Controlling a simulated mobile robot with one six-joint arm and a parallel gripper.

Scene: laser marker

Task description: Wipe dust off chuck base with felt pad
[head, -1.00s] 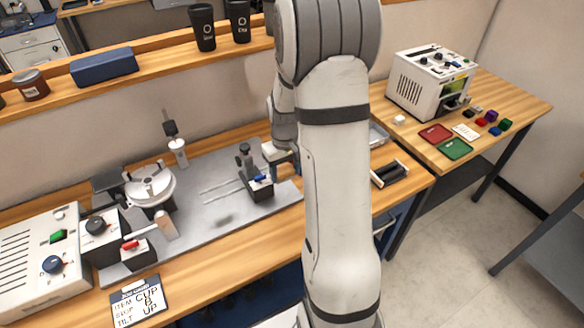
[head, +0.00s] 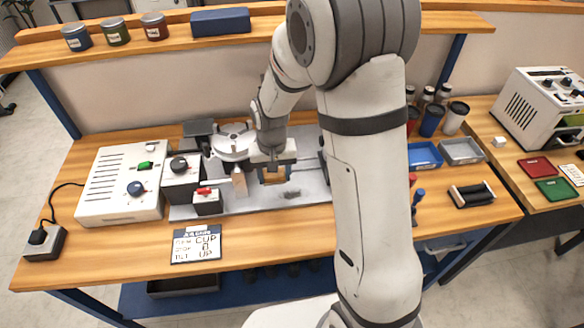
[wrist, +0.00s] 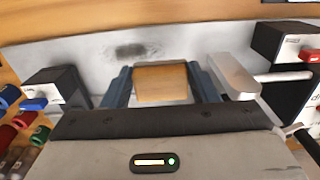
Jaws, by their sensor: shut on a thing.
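My gripper (head: 272,172) is over the grey metal base plate (head: 240,204), to the right of the round chuck (head: 234,142). In the wrist view its two blue-grey fingers (wrist: 161,85) are shut on a tan block-like pad (wrist: 160,83). The pad also shows below the jaws in the head view (head: 273,176). A dark dust smudge (head: 290,194) lies on the plate, just in front and to the right of the pad. The smudge also shows in the wrist view (wrist: 138,50), apart from the pad. I cannot tell whether the pad touches the plate.
A black box with a red lever (head: 207,200) and a pale handle (head: 239,184) stand left of the gripper. A white control unit (head: 120,185) is farther left. A sign (head: 196,244) lies in front. Blue (head: 424,156) and grey (head: 462,151) trays are at right.

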